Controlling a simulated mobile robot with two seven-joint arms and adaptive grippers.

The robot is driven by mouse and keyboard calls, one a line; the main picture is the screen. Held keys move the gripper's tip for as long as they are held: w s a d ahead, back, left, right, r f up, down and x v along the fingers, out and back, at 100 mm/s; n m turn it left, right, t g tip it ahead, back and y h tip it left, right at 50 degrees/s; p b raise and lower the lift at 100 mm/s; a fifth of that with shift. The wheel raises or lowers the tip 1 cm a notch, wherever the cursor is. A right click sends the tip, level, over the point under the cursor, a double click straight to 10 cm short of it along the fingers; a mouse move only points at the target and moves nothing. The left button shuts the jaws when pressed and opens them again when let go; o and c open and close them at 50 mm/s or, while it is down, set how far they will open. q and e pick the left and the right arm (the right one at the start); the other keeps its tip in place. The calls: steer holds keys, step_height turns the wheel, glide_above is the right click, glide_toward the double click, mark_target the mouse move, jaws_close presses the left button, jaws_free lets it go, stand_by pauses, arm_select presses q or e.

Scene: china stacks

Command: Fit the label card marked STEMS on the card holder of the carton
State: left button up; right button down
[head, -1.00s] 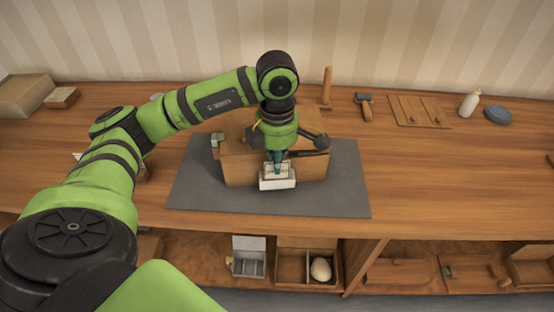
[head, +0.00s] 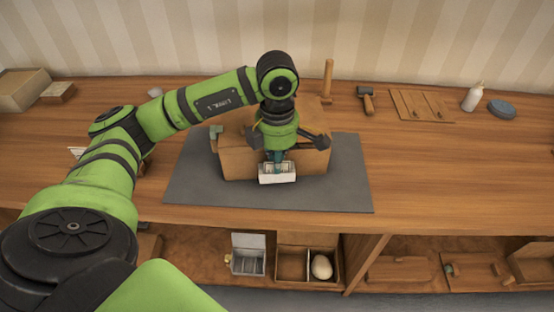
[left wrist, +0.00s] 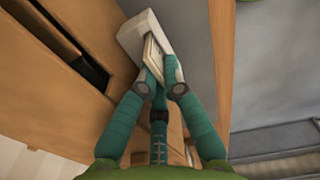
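The brown carton (head: 237,162) stands on a grey mat, with a dark slot along its side in the left wrist view. A white card holder (head: 277,179) sits at its front face; it also shows in the left wrist view (left wrist: 137,30). My left gripper (head: 277,164) is at the holder, teal fingers pointing down. In the left wrist view its fingertips (left wrist: 161,82) are shut on a thin pale label card (left wrist: 154,56), which lies against the white holder. Whether the card is seated is hidden, and its marking is unreadable. My right gripper is not in view.
The grey mat (head: 345,190) has free room to the right of the carton. A hammer (head: 367,100), wooden board (head: 420,105), white bottle (head: 473,97) and blue-grey disc (head: 502,108) stand farther right. A divided box with an egg (head: 321,267) is on the shelf below.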

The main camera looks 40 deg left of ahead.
arm_select(q)
steer(key=o, duration=0.4)
steer(key=shift+r, duration=0.1)
step_height(320, 180, up, 12)
stand_by(0.4)
stand_by(0.5)
